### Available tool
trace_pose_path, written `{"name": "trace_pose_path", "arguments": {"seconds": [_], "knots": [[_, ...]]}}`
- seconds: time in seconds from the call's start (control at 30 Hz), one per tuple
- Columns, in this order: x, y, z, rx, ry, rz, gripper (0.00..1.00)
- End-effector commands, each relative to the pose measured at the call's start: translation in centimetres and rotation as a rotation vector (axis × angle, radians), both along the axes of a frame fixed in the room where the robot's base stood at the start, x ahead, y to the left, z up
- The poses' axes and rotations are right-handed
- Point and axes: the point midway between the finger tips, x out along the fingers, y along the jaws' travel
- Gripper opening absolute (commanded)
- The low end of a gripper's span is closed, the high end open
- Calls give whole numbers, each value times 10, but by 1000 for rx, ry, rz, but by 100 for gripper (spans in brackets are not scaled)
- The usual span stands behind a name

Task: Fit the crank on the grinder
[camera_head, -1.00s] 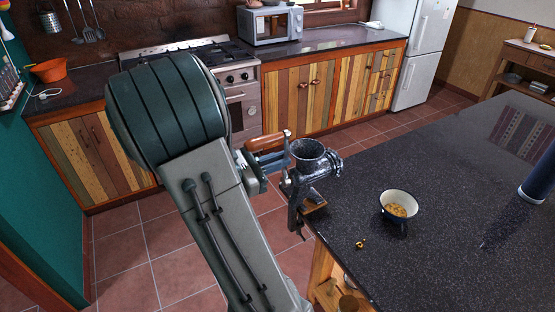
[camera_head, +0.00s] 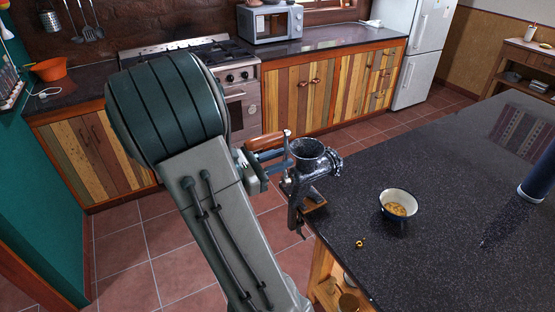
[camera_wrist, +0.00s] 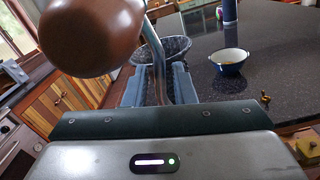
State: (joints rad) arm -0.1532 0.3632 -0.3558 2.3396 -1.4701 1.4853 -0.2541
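The grinder (camera_head: 308,168) is a dark speckled metal mill with a round hopper, clamped to the near left edge of the counter. Its hopper also shows in the wrist view (camera_wrist: 172,47), behind the fingers. The crank has a brown wooden handle (camera_head: 264,142) and a metal arm; the handle looms large at upper left in the wrist view (camera_wrist: 92,36). My gripper (camera_wrist: 155,88) is shut on the crank's metal arm, just left of the grinder in the head view. Whether the crank touches the grinder's shaft is hidden. A small brass wing screw (camera_head: 361,243) lies on the counter.
A dark blue cylinder (camera_head: 539,176) stands at the right. Most of the counter is clear. A stove (camera_head: 235,90) and cabinets stand behind.

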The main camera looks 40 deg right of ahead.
Motion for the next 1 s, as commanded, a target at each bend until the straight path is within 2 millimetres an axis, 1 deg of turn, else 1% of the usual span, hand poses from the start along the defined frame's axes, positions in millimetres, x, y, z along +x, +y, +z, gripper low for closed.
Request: {"name": "trace_pose_path", "arguments": {"seconds": [0.23, 0.27, 0.57, 1.0], "knots": [[1, 1, 0, 1, 0, 3, 36], [1, 1, -1, 2, 0, 4, 33], [2, 3, -1, 3, 0, 5, 33], [11, 44, 0, 3, 0, 5, 33]]}}
